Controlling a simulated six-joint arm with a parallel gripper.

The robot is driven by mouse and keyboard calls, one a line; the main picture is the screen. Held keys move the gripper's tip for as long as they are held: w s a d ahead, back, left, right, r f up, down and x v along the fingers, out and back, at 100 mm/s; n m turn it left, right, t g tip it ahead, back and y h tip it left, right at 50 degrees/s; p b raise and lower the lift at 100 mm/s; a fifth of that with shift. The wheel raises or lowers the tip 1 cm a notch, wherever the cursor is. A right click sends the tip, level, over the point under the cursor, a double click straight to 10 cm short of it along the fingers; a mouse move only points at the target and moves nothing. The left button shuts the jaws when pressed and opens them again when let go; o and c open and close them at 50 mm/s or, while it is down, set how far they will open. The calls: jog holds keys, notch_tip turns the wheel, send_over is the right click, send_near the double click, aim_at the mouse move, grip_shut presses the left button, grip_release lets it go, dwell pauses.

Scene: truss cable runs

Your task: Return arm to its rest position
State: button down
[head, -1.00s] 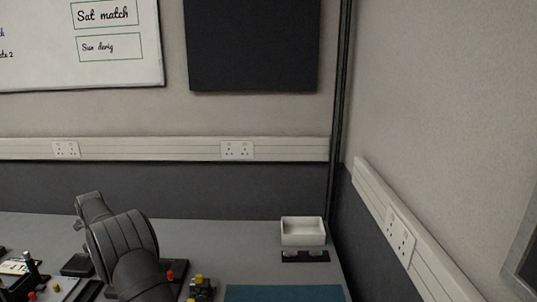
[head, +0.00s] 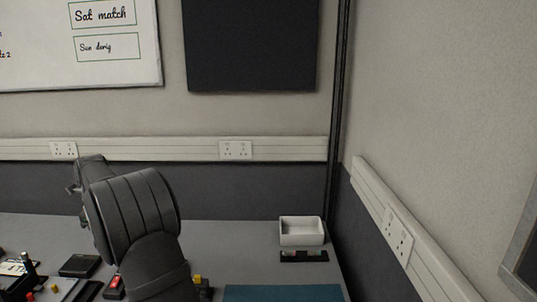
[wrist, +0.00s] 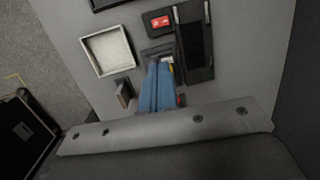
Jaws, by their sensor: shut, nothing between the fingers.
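My arm (head: 135,215) stands raised over the left part of the grey bench in the head view. My gripper does not show clearly there, as my own arm links hide it. In the wrist view, the two blue fingers of my gripper (wrist: 160,66) lie side by side, shut, with nothing seen held between them. They point down toward the bench top, and their tips overlap a small dark object with yellow and red parts, too small to name. I cannot tell how high above it they are.
A white tray (head: 301,231) stands at the bench's back right, behind a small black holder (head: 304,256). A teal mat (head: 284,293) lies at the front. Small dark items crowd the left. In the wrist view, a square white-rimmed tray (wrist: 83,59) and a long black tray (wrist: 209,48) show.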

jog(key=shift+s+d+f, duration=0.1)
jog(key=shift+f, duration=0.1)
dwell(0.3)
jog(key=c, duration=0.9)
grip_release()
jog(key=shift+d, duration=0.1)
jog(key=shift+c, duration=0.2)
jog(key=o, duration=0.4)
jog(key=shift+d+n, duration=0.35)
jog(key=shift+n, duration=0.05)
jog(key=o, duration=0.5)
jog(key=d+n, duration=0.4)
jog(key=d+n+t, duration=0.1)
jog(key=d+n, duration=0.1)
jog(key=shift+s+d+n, duration=0.1)
jog(key=shift+s+n, duration=0.2)
jog(key=shift+s, duration=0.05)
jog(key=shift+o, duration=0.2)
jog(key=s+d+f+n+t, duration=0.1)
jog(key=s+d+n, duration=0.2)
jog(key=d+n, duration=0.65)
jog(key=w+a+f+n, duration=0.1)
jog(key=w+a+f, duration=0.1)
jog(key=f, duration=0.7)
jog(key=shift+w+f, duration=0.2)
jog(key=shift+w, duration=0.4)
